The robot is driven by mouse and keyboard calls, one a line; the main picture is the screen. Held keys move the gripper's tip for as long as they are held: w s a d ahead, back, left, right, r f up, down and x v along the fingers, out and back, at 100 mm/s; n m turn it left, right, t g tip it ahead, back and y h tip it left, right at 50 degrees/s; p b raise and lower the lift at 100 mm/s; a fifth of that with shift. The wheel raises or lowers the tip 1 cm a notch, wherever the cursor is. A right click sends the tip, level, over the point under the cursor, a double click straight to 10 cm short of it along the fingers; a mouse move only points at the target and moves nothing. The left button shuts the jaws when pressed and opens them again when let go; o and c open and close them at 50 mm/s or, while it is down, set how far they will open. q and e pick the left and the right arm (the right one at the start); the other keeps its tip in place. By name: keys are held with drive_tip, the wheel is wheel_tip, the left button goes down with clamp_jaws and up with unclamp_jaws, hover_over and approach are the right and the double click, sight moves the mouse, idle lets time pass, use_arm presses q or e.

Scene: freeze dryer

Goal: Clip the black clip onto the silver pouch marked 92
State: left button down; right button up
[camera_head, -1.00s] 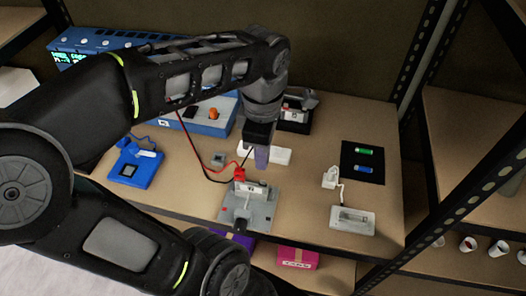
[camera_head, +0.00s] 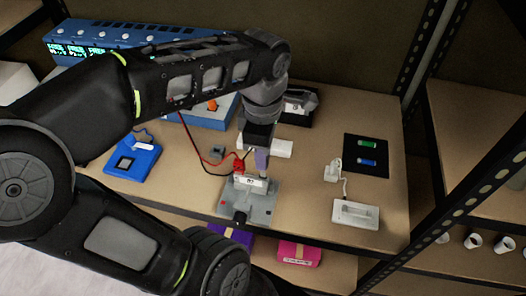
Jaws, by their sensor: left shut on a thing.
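The silver pouch (camera_head: 251,183) with a dark printed mark, too small to read surely, stands on a grey plate (camera_head: 262,214) near the shelf's front edge. A red clip (camera_head: 238,168) on a red wire sits at the pouch's left upper edge. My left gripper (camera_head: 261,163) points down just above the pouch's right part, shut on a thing. A thin black lead (camera_head: 224,175) loops up to its fingertips, so this appears to be the black clip, which is mostly hidden. Whether it touches the pouch I cannot tell. My right gripper is out of view.
A blue meter (camera_head: 134,160) lies left of the plate. A white device (camera_head: 355,214) with a plug (camera_head: 333,170) and a black mat (camera_head: 366,156) with green and blue items lie right. A blue power unit (camera_head: 213,113) stands behind. Shelf posts bound the right side.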

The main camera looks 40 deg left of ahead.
use_arm(q)
drive_tip(key=shift+f+b, duration=0.6)
drive_tip(key=shift+f, duration=0.55)
drive_tip(key=shift+f+b, duration=1)
drive_tip(key=shift+f, duration=0.2)
idle(1.6)
drive_tip(key=c, duration=1.3)
unclamp_jaws()
drive_tip(key=shift+r, duration=0.15)
wheel_tip(320, 180, up, 8)
drive_tip(key=shift+f+p, duration=0.2)
drive_tip(key=shift+p, duration=0.4)
